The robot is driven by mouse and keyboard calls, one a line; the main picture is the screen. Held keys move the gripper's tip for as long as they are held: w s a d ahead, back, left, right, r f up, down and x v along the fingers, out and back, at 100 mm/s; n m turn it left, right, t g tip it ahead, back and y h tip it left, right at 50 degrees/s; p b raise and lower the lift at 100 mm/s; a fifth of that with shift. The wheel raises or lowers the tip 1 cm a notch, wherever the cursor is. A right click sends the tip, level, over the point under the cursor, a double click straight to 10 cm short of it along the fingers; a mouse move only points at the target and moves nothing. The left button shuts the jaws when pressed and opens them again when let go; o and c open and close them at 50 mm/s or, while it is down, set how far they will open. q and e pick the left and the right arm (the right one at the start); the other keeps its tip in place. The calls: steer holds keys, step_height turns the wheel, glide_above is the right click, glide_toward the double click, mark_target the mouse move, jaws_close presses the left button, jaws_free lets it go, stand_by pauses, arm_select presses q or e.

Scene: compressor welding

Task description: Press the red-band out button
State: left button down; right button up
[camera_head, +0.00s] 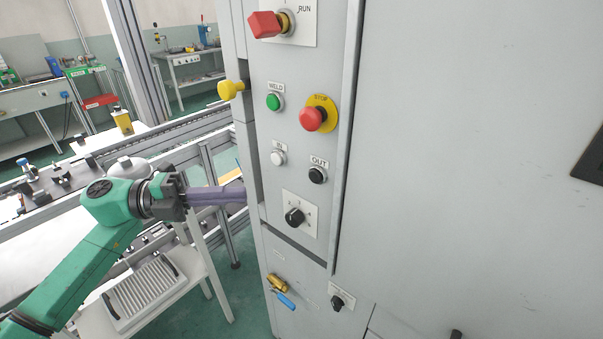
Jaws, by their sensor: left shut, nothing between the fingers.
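The out button (318,175) is a black round push button under a small OUT label on the grey cabinet's control panel. No red band can be made out on it at this size. My left gripper (238,193) comes in from the left on a green arm, its purple fingers shut and empty. The fingers point right and end at the cabinet's left edge, left of the out button and slightly lower. I cannot tell whether the tips touch the edge or pass behind it. My right gripper is not in view.
Near the out button are a white IN button (278,157), a green WELD button (274,102), a red STOP button (312,118) and a black rotary switch (295,217). A yellow knob (231,90) sticks out from the cabinet's left edge. The space before the panel is clear.

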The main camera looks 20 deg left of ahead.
arm_select(q)
steer(key=p, duration=0.5)
glide_toward(319, 181)
steer(key=s+d, duration=0.1)
steer(key=d, duration=0.3)
steer(key=w+p, duration=0.1)
steer(key=w+d+p, duration=0.1)
steer(key=w, duration=0.1)
steer(key=shift+w+d, duration=0.15)
steer(key=shift+w, duration=0.05)
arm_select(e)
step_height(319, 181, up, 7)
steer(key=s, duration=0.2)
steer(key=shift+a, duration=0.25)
arm_select(q)
steer(key=shift+s, duration=0.1)
